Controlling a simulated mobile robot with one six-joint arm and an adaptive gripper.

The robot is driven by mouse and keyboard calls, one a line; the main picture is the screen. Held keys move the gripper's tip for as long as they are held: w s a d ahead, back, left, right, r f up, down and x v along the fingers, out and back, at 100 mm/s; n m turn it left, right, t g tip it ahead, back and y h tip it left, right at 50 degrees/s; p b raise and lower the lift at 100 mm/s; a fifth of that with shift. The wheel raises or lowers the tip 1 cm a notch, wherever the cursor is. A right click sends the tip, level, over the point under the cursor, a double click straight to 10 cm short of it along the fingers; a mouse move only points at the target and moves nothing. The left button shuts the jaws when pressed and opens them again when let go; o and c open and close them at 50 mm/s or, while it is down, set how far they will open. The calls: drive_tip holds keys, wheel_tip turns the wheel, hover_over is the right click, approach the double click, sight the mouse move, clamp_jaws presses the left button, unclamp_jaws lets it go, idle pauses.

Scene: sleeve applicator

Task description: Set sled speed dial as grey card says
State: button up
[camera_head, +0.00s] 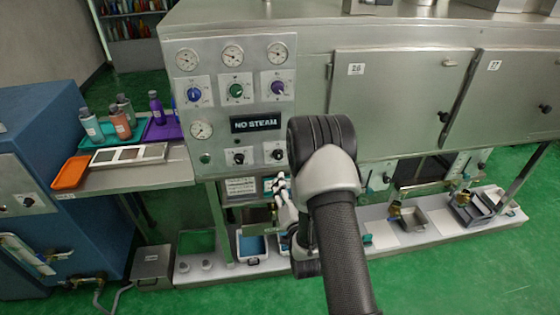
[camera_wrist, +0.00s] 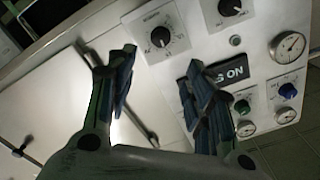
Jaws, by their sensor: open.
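The steel control panel (camera_head: 182,125) carries two black dials, a left one (camera_head: 238,157) and a right one (camera_head: 277,155), below the "NO STEAM" sign (camera_head: 255,123). The wrist view is roughly upside down and shows the right black dial (camera_wrist: 160,37) on its pale scale plate. The other black dial (camera_wrist: 231,7) is at the top edge. Dial labels are too small to read, so I cannot tell which is sled speed. My gripper (camera_wrist: 162,80) is open and empty in front of the panel, apart from the dials. I cannot pick out the grey card for certain; a pale printed plate (camera_head: 240,187) sits under the panel, unreadable.
Blue (camera_head: 194,95), green (camera_head: 236,91) and purple (camera_head: 278,88) knobs sit above the sign, under several gauges. A shelf (camera_head: 150,180) at left holds bottles and trays. Steel doors (camera_head: 390,90) are at right. A low white ledge (camera_head: 380,238) holds trays.

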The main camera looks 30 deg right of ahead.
sight(280, 157)
drive_tip(key=b+x, duration=0.2)
drive_tip(key=x, duration=1.1)
drive_tip(key=shift+w+f, duration=0.1)
drive_tip(key=shift+w, duration=0.1)
drive_tip(key=shift+c, duration=0.3)
drive_tip(key=c, duration=1)
